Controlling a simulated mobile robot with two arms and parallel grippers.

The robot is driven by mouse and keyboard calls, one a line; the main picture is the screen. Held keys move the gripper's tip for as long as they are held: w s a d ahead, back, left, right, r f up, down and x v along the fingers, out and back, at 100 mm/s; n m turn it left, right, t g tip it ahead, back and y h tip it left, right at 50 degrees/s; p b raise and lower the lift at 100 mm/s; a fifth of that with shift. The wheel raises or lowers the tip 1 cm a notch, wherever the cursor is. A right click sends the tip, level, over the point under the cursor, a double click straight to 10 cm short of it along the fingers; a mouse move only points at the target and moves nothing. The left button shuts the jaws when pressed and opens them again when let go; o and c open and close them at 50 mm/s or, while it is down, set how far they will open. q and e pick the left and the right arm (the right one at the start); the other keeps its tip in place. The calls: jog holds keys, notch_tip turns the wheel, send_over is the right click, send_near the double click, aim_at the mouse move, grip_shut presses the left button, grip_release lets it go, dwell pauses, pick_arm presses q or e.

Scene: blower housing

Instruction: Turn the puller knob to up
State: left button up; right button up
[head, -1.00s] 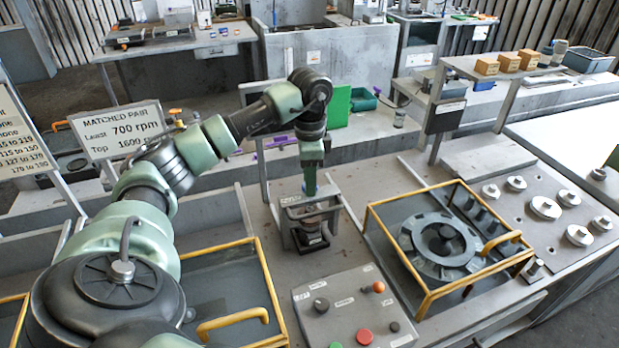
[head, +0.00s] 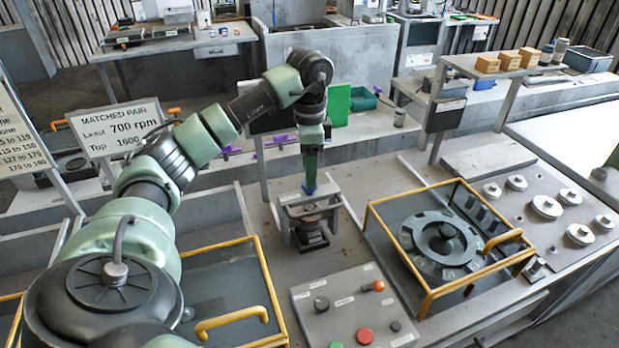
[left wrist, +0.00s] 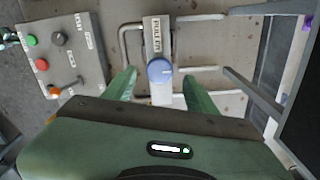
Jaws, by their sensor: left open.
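The puller knob (left wrist: 160,71) is a round blue knob with a small pale mark. In the left wrist view it sits at the end of a plate labelled PULLER (left wrist: 153,36). In the head view the blue knob (head: 309,189) is on top of the puller frame (head: 311,212), just below my left gripper (head: 310,180). In the left wrist view my left gripper (left wrist: 160,80) is open, its two green fingers on either side of the knob with gaps. I cannot tell the exact height between fingertips and knob. My right gripper is not in view.
A control panel (head: 345,290) with buttons and a lever stands in front of the puller. A yellow-framed guard (head: 428,296) around a dark rotor (head: 441,240) is to the right. A sign (head: 117,128) stands at the left. Another yellow-handled tray (head: 230,265) is at lower left.

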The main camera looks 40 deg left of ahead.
pick_arm(q)
notch_tip(320, 180, up, 5)
jog(key=shift+f, duration=0.1)
dwell(0.6)
